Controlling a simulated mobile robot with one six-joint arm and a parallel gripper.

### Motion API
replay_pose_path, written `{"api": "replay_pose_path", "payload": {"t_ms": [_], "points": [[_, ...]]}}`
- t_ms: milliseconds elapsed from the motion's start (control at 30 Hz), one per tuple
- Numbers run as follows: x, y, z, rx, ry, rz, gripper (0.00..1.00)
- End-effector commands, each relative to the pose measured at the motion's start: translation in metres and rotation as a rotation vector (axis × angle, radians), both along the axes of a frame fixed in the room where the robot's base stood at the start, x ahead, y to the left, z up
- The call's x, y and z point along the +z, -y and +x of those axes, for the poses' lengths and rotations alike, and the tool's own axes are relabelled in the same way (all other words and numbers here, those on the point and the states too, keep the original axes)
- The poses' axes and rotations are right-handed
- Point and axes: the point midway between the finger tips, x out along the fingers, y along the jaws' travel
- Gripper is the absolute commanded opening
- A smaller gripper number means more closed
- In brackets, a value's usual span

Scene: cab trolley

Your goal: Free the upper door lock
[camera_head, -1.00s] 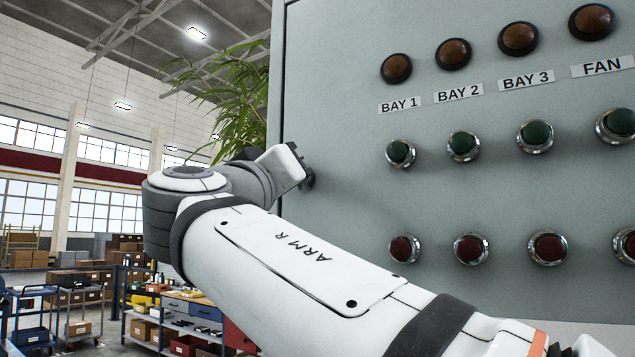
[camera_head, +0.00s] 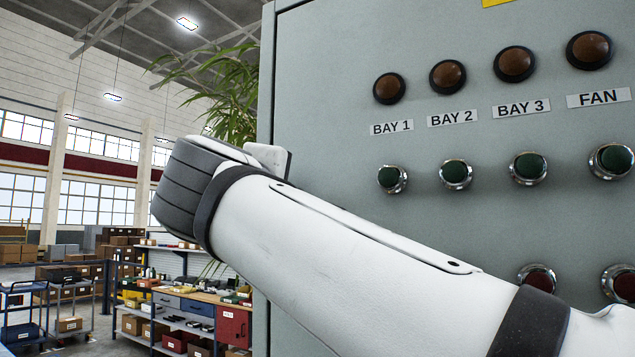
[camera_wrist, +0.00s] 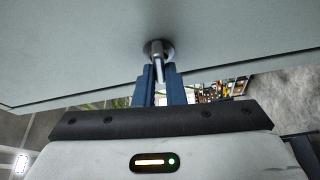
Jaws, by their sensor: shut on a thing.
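In the wrist view a round metal door lock (camera_wrist: 158,48) sits on the grey cabinet door, with a slim metal lever or key pointing down from it. My gripper (camera_wrist: 161,83) has its two blue fingers closed on the lower part of that metal piece, just below the lock. Whether this is the upper lock cannot be told from this view. The cabinet door (camera_head: 330,120) fills the right of the head view. There my arm crosses in front of it, and the gripper and lock are hidden.
The door bears brown lamps (camera_head: 448,76) with labels, green buttons (camera_head: 455,174) and red buttons (camera_head: 537,278). My arm covers part of the lower row. A plant (camera_head: 232,105) stands beyond the door's left edge. A workbench (camera_head: 200,310) and trolleys stand further back.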

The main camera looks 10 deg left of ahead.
Motion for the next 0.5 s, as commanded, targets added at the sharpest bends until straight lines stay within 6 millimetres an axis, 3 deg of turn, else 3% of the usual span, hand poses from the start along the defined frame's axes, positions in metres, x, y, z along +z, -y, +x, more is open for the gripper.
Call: {"api": "replay_pose_path", "payload": {"t_ms": [500], "points": [[0.0009,0.0005,0.0,-0.001,-0.074,-0.186,0.0]]}}
